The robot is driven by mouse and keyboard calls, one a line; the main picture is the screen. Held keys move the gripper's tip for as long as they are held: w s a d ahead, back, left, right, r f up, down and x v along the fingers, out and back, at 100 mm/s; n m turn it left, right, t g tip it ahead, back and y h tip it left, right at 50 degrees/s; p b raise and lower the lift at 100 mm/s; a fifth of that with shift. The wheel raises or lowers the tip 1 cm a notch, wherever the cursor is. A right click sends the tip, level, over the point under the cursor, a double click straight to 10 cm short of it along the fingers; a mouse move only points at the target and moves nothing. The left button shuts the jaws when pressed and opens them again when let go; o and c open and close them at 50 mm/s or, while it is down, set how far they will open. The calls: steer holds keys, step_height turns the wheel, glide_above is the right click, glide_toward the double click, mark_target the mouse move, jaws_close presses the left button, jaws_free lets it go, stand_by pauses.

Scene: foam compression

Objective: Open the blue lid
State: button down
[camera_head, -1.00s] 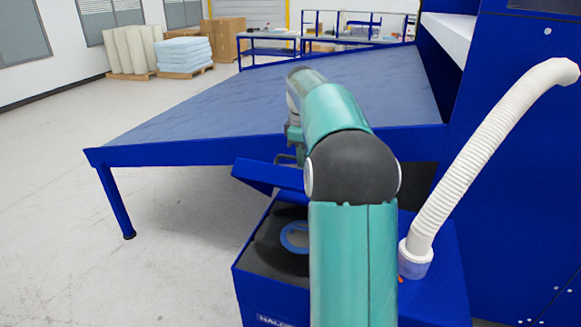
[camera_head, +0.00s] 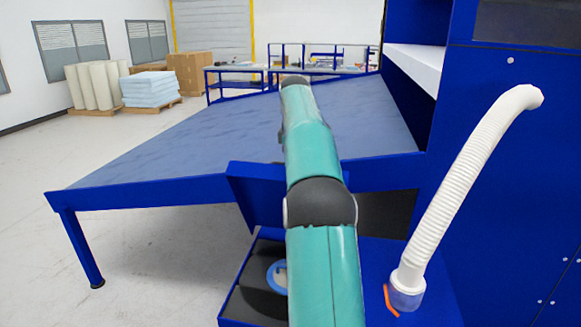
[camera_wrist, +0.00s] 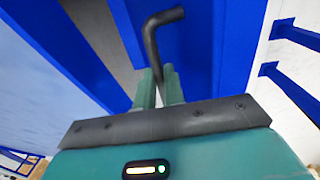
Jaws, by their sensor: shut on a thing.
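The blue lid (camera_head: 257,194) stands raised, close to upright, at the back of the blue box (camera_head: 232,305) in the head view. Below it the box is open and shows a dark inside with a blue ring (camera_head: 277,277). In the wrist view the lid (camera_wrist: 200,45) fills the middle, with a dark bent handle (camera_wrist: 152,45). My gripper (camera_wrist: 158,88) is shut on this handle, its green fingers on either side of the handle's lower end. In the head view my own arm hides the gripper and part of the box.
A large table with a grey top (camera_head: 190,150) and blue frame stands behind the box. A white ribbed hose (camera_head: 460,190) rises from the box top at right, beside a tall blue cabinet (camera_head: 520,180). Open floor (camera_head: 150,290) lies at left.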

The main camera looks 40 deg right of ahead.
steer(key=shift+d+f, duration=0.25)
steer(key=shift+d, duration=0.1)
steer(key=c, duration=1.5)
jaws_free()
steer(key=shift+a+r, duration=0.1)
steer(key=shift+r, duration=0.05)
steer(key=shift+a, duration=0.1)
steer(key=shift+r, duration=0.1)
steer(key=shift+w+r, duration=0.1)
steer(key=shift+r, duration=1.3)
steer(key=s+a+r, duration=0.1)
steer(key=r, duration=0.1)
steer(key=s+a+r, duration=0.1)
steer(key=s+r, duration=0.1)
steer(key=r, duration=0.1)
steer(key=shift+s+a+r, duration=0.25)
steer(key=shift+a+r, duration=0.1)
steer(key=shift+a, duration=0.05)
steer(key=s+a+r, duration=0.1)
steer(key=s+a, duration=0.1)
steer(key=s+a+r, duration=0.2)
steer(key=s, duration=0.1)
steer(key=s+a+r, duration=0.1)
steer(key=s+a, duration=0.1)
steer(key=shift+s+r, duration=0.15)
steer(key=shift+r, duration=0.05)
